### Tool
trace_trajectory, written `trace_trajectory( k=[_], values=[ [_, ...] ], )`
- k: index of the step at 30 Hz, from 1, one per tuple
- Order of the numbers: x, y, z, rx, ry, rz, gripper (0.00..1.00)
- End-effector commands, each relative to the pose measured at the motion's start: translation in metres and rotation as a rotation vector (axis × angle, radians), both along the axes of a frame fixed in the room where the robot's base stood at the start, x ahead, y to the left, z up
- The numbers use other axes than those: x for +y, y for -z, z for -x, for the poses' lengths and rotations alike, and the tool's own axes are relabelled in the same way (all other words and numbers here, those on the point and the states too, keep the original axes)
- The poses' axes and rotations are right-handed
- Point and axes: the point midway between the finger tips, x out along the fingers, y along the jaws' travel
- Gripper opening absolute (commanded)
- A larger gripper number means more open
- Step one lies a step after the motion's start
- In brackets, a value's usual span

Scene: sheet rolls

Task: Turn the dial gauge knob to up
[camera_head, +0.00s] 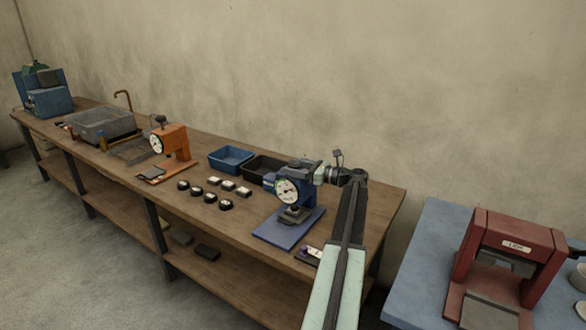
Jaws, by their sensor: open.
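A blue dial gauge (270,185) with a round white dial face (287,191) stands on a blue base plate (275,232) near the right end of the bench. An orange dial gauge (176,141) with a white dial stands further left, with a dark knob-like part (159,119) on top. My arm reaches up from the bottom right, and my gripper (303,171) points left at the top of the blue gauge. My gripper is open; its fingers are small and overlap the gauge top. Whether they touch or surround a knob there cannot be told.
The long wooden bench (225,220) holds several small black and white blocks (211,197), a blue bin (231,158), a black bin (262,167) and a grey tray (100,124). A red press (510,265) stands on a blue table (425,262) at right.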

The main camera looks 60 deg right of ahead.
Motion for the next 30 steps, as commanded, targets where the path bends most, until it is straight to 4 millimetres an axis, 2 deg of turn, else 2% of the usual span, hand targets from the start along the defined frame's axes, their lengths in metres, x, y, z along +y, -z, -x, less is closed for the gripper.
trace_trajectory(
  k=[4,10,14,18,30],
  values=[
    [-0.003,0.000,0.017,0.000,0.003,0.000,0.64],
    [-0.009,0.000,0.057,0.000,0.002,0.000,0.64],
    [-0.012,0.000,0.072,0.000,0.001,0.000,0.64],
    [-0.012,0.000,0.078,0.000,0.000,0.000,0.64],
    [-0.013,0.000,0.077,0.000,0.001,0.000,0.63]
  ],
)
